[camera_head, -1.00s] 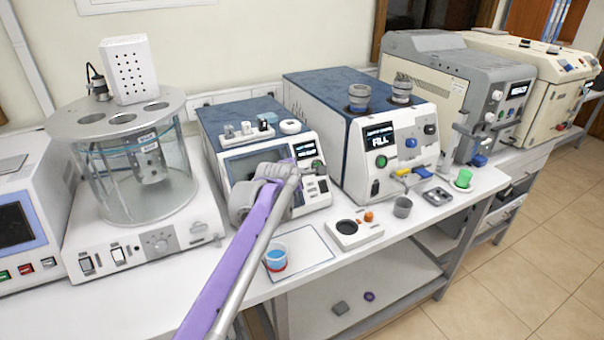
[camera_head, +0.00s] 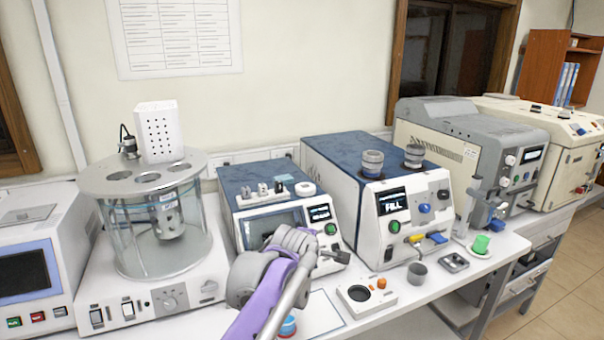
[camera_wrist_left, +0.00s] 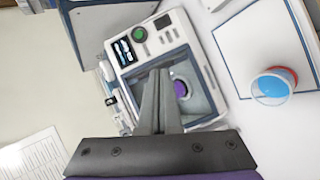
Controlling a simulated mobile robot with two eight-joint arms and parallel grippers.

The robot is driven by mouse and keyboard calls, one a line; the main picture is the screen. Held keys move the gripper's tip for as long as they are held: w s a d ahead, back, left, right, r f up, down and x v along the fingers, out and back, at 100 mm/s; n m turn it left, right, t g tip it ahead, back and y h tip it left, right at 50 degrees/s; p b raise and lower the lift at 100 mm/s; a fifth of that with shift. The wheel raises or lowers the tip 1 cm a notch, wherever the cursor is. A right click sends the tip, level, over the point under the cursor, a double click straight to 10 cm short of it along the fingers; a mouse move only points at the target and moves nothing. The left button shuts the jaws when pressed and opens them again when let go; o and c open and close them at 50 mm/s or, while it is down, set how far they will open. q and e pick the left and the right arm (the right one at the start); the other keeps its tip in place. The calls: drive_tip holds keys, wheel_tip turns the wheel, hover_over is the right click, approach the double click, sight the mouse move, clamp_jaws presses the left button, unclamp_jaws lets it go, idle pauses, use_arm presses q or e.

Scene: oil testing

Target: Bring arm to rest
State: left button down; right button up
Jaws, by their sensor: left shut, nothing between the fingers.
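My left arm rises from the bottom middle of the head view. Its gripper (camera_head: 328,257) is in front of the small blue-topped tester (camera_head: 245,181). In the left wrist view the gripper's fingers (camera_wrist_left: 160,75) are together and empty, over the tester's recessed window (camera_wrist_left: 203,97). A purple round thing (camera_wrist_left: 181,89) shows inside that window. My right gripper is in neither view.
A cup of blue liquid with a red base (camera_wrist_left: 272,86) stands on a white mat (camera_wrist_left: 262,38), right of the fingers in the wrist view. The glass bath (camera_head: 150,235) stands left. The larger FILL machine (camera_head: 340,170), grey cup (camera_head: 417,273) and green cup (camera_head: 481,243) stand right.

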use_arm(q)
drive_tip(key=s+a+f+m+g+y, duration=0.1)
drive_tip(key=s+a+f+m, duration=0.3)
drive_tip(key=s+a, duration=0.45)
drive_tip(key=s+a+f+m+g+y, duration=0.1)
drive_tip(key=s+a+f+m, duration=0.25)
drive_tip(key=s+a, duration=0.5)
drive_tip(key=s+a+f+m+g, duration=0.1)
drive_tip(key=s+a+f+m, duration=0.2)
drive_tip(key=s+f, duration=0.3)
drive_tip(key=s+a+f+m+g, duration=0.1)
drive_tip(key=s+a+f+m, duration=0.2)
drive_tip(key=s+f, duration=0.4)
drive_tip(key=s+m, duration=0.1)
drive_tip(key=s, duration=0.5)
drive_tip(key=shift+s+f+m+g+y, duration=0.15)
drive_tip(key=shift+s+m+g+y, duration=0.1)
drive_tip(key=shift+m+g+y, duration=0.15)
